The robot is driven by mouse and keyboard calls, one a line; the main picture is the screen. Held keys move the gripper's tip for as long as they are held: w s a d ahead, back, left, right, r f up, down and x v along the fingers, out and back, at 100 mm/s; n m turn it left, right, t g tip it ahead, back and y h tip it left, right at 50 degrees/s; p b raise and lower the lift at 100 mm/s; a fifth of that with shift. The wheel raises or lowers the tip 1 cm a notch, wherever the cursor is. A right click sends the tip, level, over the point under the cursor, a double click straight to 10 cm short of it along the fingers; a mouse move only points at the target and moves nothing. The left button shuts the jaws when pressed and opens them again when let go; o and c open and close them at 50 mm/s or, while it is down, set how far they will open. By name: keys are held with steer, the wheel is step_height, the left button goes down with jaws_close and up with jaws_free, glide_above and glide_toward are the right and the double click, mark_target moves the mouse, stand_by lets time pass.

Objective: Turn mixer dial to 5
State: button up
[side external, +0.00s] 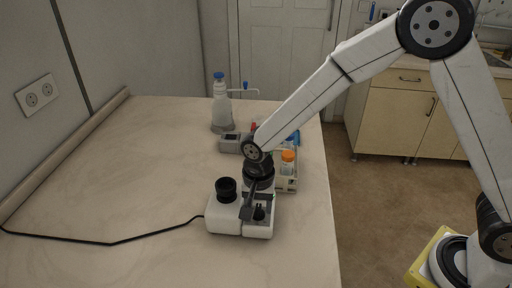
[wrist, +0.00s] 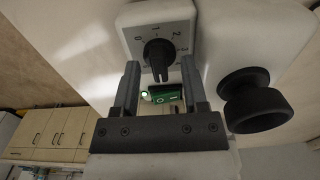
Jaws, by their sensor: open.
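The mixer (side external: 222,214) is a white box with a black round cup head on top, standing on the bench. In the wrist view, its black dial (wrist: 158,52) sits on a light plate marked 0, 1, 2 and 3; other marks are hidden or unclear. Where the dial points is hard to tell. My gripper (wrist: 160,70) is open, pointing down at the mixer, with one finger on each side of the dial's lower part. I cannot tell whether the fingers touch it. In the side view, my gripper (side external: 252,208) is over the mixer's right part.
A green switch (wrist: 164,92) lies just below the dial, between the fingers. The black cup head (wrist: 256,100) stands close to the right finger. The bench's left side is clear except for a cord (side external: 110,242).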

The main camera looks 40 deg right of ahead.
mark_target(259, 208)
steer(key=shift+r, duration=0.1)
steer(key=shift+r, duration=3.85)
steer(key=shift+d, duration=0.1)
steer(key=s+d+f+n+t, duration=0.1)
steer(key=s+d+n+t, duration=0.1)
steer(key=s+d+n, duration=0.7)
steer(key=s+d, duration=0.2)
steer(key=d, duration=0.4)
steer(key=shift+s+d+f+t, duration=0.25)
steer(key=shift+s+f+t, duration=0.05)
steer(key=shift+f, duration=0.05)
